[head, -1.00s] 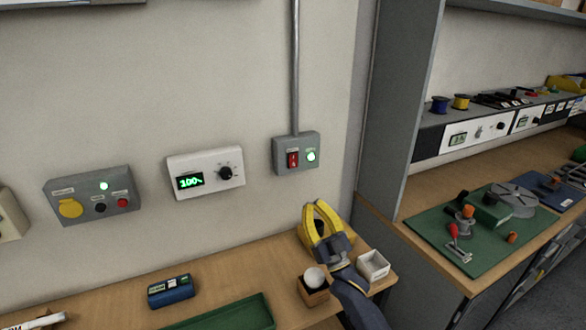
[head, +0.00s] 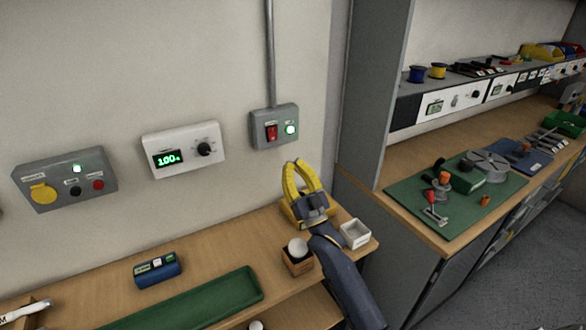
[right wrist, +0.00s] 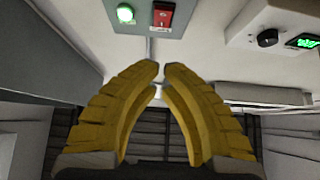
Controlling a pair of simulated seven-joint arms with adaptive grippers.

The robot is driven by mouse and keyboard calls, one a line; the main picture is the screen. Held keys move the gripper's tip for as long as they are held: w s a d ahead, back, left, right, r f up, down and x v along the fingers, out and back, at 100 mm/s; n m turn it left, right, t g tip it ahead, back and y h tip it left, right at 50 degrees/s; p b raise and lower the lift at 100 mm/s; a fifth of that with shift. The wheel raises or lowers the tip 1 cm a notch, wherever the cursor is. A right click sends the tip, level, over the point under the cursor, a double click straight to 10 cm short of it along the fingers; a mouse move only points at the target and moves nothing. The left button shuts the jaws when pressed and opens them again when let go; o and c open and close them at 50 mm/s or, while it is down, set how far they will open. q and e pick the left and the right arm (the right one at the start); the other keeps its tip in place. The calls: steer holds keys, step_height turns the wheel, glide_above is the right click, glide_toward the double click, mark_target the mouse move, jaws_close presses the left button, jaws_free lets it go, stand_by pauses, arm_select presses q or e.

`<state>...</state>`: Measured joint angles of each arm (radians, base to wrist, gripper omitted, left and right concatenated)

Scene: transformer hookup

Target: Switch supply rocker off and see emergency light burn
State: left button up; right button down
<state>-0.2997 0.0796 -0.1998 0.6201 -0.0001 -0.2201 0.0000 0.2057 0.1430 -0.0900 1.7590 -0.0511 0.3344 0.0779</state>
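The supply box (head: 261,140) is a grey wall box with a red rocker (head: 271,132) and a lit green lamp (head: 291,129). In the right wrist view, the rocker (right wrist: 162,14) and green lamp (right wrist: 125,13) show at the top, ahead of the fingers. My right gripper (head: 293,164) is below the box, apart from it. Its yellow fingers (right wrist: 160,72) point toward the wall, tips almost together with nothing between them. I cannot pick out which thing is the emergency light. My left gripper is not in view.
A white dial unit (head: 183,149) reads 100, and a grey button box (head: 65,180) has a lit green lamp. A white ball sits in a wooden box (head: 298,266); a white tray (head: 355,233) is to its right. A grey cabinet side (head: 365,90) stands right of the supply box.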

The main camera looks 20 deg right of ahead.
mark_target(273, 134)
steer(key=shift+w+a+r, duration=0.3)
steer(key=shift+w+r, duration=0.35)
steer(key=shift+w, duration=0.9)
steer(key=shift+w+a+r, duration=0.25)
steer(key=shift+w+r, duration=0.4)
steer(key=shift+w, duration=0.9)
steer(key=shift+w+a+r, duration=0.3)
steer(key=shift+w+r, duration=0.35)
steer(key=shift+w, duration=0.9)
steer(key=shift+w, duration=0.1)
steer(key=shift+w+f, duration=0.1)
steer(key=shift+w, duration=0.1)
steer(key=shift+w+a+f, duration=0.1)
steer(key=shift+w+f, duration=0.2)
steer(key=shift+f, duration=0.05)
steer(key=shift+s, duration=0.1)
